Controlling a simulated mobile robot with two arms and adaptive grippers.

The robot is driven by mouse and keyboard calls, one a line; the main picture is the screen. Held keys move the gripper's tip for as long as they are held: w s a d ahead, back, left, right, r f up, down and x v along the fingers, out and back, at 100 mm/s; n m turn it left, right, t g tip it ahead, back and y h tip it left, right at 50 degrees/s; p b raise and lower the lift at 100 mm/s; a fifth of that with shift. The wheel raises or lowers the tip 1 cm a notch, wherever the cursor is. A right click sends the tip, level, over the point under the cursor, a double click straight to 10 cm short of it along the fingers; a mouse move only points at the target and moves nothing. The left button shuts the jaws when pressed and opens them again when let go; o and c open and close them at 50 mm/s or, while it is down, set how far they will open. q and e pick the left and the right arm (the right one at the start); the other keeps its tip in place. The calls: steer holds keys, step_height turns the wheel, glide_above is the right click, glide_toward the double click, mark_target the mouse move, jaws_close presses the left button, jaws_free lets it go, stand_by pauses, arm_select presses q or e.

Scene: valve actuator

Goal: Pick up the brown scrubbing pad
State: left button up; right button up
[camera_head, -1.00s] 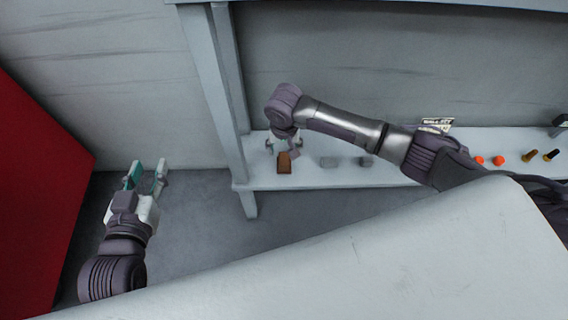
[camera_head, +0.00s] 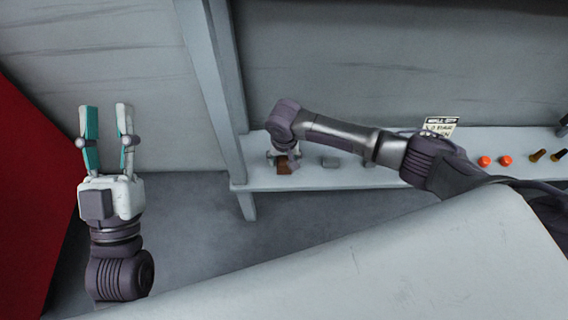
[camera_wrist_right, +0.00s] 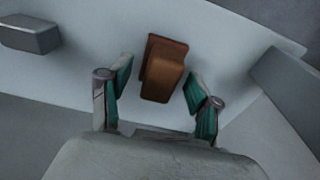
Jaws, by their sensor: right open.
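The brown scrubbing pad (camera_head: 284,167) lies on the white shelf (camera_head: 310,181) near its left end, close to the upright post. It also shows in the right wrist view (camera_wrist_right: 163,69), where its lower part lies between the fingers. My right gripper (camera_wrist_right: 160,90) is open, with a teal-lined finger on each side of the pad and a gap visible on both sides. In the head view my right gripper (camera_head: 284,159) is over the pad and partly hidden by its own wrist. My left gripper (camera_head: 106,108) is open and empty at the left, pointing up in the picture, away from the shelf.
Grey blocks (camera_head: 330,162) sit right of the pad on the shelf. Further right are a sign (camera_head: 440,126), orange round items (camera_head: 495,160) and dark-and-yellow items (camera_head: 547,155). A grey post (camera_head: 215,90) stands left of the pad. A red panel (camera_head: 30,200) is at far left.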

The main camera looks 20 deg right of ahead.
mark_target(284, 157)
steer(key=shift+f, duration=0.2)
jaws_close()
arm_select(q)
steer(key=shift+s+r+t, duration=0.3)
steer(key=shift+r, duration=0.05)
arm_select(e)
steer(key=shift+r, duration=0.1)
steer(key=shift+r, duration=0.15)
step_height(284, 157, up, 3)
steer(key=shift+r+p, duration=0.1)
steer(key=shift+p, duration=1)
arm_select(q)
step_height(284, 157, down, 14)
steer(key=w+a+g+y+p, duration=0.2)
steer(key=w+g+y, duration=0.1)
steer(key=g, duration=0.7)
steer(key=s+a+f+g+y+p, duration=0.2)
steer(key=s+a+f+g+p, duration=0.1)
steer(key=s+f+g, duration=0.6)
steer(key=shift+s+a+f+n+y, duration=0.45)
steer(key=shift+s+f, duration=0.2)
steer(key=shift+s, duration=0.5)
arm_select(e)
steer(key=s+d+r, duration=0.3)
steer(key=d+r, duration=0.4)
steer(key=d, duration=0.4)
steer(key=shift+s+r, duration=0.15)
steer(key=shift+r, duration=0.05)
